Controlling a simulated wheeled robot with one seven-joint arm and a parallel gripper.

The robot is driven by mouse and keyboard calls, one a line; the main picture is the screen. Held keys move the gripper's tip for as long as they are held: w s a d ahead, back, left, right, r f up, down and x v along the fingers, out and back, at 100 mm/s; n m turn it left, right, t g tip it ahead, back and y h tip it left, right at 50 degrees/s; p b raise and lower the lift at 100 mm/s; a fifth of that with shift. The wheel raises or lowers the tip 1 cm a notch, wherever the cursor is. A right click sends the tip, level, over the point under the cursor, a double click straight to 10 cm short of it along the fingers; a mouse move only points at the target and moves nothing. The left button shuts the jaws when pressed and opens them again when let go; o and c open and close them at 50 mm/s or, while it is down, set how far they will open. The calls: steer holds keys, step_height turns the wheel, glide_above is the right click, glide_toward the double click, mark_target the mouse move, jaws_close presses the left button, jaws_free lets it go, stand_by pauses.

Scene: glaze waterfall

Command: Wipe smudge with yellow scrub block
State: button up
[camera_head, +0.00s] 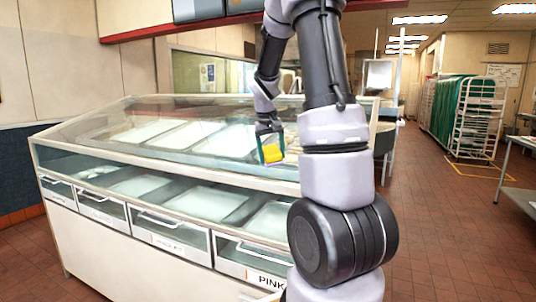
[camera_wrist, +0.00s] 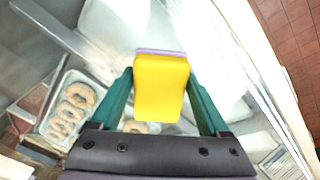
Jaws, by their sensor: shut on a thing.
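My gripper (camera_head: 270,148) is shut on the yellow scrub block (camera_head: 272,153), holding it over the sloping glass top of the display case (camera_head: 215,140). In the wrist view the block (camera_wrist: 160,88) sits between the two green fingers of my gripper (camera_wrist: 160,95), with a thin purple layer along its far edge. The head view does not settle whether the block touches the glass. The wrist view shows whitish streaks on the glass beyond the block; I cannot tell whether they are the smudge or reflections.
The case has labelled drawers (camera_head: 165,243) along its front. Ring-shaped doughnuts (camera_wrist: 75,105) lie in a tray under the glass. A rack with green covering (camera_head: 465,105) stands at the back right. A metal table (camera_head: 522,200) is at the right edge. The tiled floor (camera_head: 430,220) between is clear.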

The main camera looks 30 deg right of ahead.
steer(key=shift+s+d+f, duration=0.1)
steer(key=shift+s+d, duration=0.95)
steer(key=shift+s, duration=0.3)
steer(key=shift+s+d, duration=1.1)
steer(key=shift+s, duration=0.25)
steer(key=shift+s+d+f, duration=0.1)
steer(key=shift+s+d, duration=0.95)
steer(key=shift+s, duration=0.3)
steer(key=shift+w+a+r, duration=0.1)
